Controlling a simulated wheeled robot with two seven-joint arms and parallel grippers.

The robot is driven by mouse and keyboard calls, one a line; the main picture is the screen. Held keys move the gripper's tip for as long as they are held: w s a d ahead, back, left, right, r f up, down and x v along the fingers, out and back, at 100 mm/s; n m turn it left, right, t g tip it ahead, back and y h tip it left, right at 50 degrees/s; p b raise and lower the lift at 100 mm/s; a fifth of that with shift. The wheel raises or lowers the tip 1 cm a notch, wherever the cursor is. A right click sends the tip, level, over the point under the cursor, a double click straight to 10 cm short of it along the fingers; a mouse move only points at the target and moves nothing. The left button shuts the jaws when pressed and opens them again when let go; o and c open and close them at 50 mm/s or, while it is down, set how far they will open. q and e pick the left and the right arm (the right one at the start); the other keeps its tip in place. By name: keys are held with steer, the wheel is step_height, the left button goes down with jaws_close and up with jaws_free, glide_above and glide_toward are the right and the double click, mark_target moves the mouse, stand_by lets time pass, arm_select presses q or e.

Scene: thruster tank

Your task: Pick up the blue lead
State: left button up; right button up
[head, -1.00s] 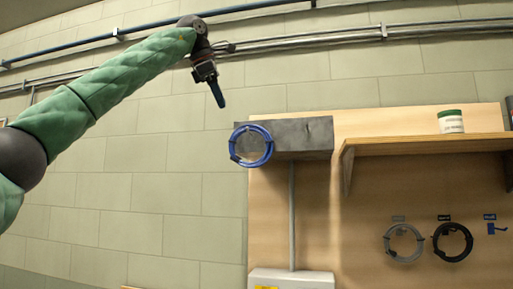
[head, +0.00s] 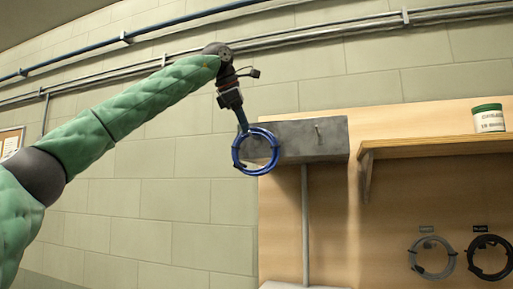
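The blue lead (head: 236,153) is a coiled ring that hangs at the left end of a grey metal box (head: 312,137) on the wooden wall board. My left gripper (head: 243,124) comes down from above, and its fingertips overlap the upper left rim of the coil in the head view. I cannot tell whether they touch it or are just in front of it. The fingers show edge-on, so their opening is hidden. My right gripper is not in view.
A wooden shelf (head: 430,145) with a green-lidded white tub (head: 488,118) is at the right. A grey coil (head: 418,269) and a black coil (head: 475,268) hang below it. A grey conduit (head: 305,220) runs down from the box. Pipes cross the wall above.

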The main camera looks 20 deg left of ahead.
arm_select(q)
steer(key=shift+w+f+p, duration=0.15)
steer(key=shift+f+p, duration=0.2)
steer(key=shift+f, duration=0.45)
steer(key=shift+w+d+f, duration=0.1)
steer(key=shift+w, duration=0.1)
steer(key=shift+c, duration=0.3)
jaws_close()
steer(key=shift+s, duration=0.1)
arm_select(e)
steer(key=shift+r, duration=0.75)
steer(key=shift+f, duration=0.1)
